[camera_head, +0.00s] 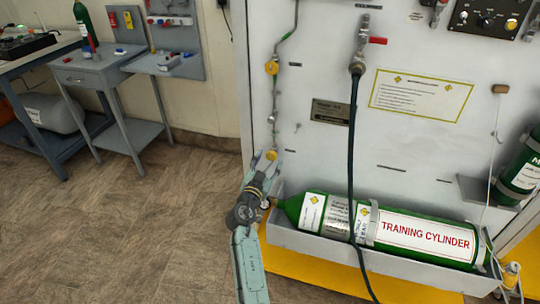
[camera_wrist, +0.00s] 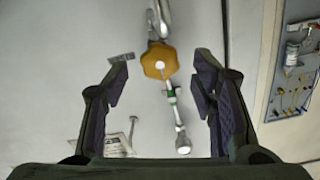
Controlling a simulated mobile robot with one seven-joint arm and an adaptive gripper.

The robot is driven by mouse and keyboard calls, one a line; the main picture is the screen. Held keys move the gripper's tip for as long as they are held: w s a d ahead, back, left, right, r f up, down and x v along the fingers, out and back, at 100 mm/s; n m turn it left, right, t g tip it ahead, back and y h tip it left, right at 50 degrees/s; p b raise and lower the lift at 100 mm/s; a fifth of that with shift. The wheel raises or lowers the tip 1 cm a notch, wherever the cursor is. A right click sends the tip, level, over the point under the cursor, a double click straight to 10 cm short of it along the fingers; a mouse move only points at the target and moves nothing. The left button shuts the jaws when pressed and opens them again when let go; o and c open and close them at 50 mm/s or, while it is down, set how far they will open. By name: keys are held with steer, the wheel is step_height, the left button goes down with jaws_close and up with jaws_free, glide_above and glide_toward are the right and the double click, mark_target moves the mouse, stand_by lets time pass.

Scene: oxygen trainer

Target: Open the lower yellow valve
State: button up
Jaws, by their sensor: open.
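The lower yellow valve (camera_head: 271,155) is a small round knob on the pipe at the left side of the white panel. My gripper (camera_head: 264,163) is close to it, with its fingers pointing up toward the panel. In the wrist view a yellow lobed knob (camera_wrist: 159,61) with a pale centre appears between the two fingertips. There my gripper (camera_wrist: 163,64) is open and empty, with a gap visible on each side of the knob. I cannot tell whether the fingertips reach as deep as the knob. The upper yellow valve (camera_head: 272,67) sits higher on the same pipe.
A green training cylinder (camera_head: 423,233) lies in a grey tray (camera_head: 330,244) right of my gripper. A dark hose (camera_head: 351,150) hangs down the panel (camera_head: 325,75). A desk (camera_head: 90,68) stands at the left. The floor (camera_head: 130,220) between is clear.

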steer(key=shift+x, duration=1.15)
steer(key=shift+c, duration=0.4)
steer(key=c, duration=1.1)
steer(key=shift+o, duration=0.2)
steer(key=shift+f+n, duration=0.1)
steer(key=shift+n, duration=0.3)
steer(key=shift+n+b, duration=0.9)
steer(key=shift+n, duration=0.3)
steer(key=shift+n+b, duration=0.45)
steer(key=shift+n, duration=0.95)
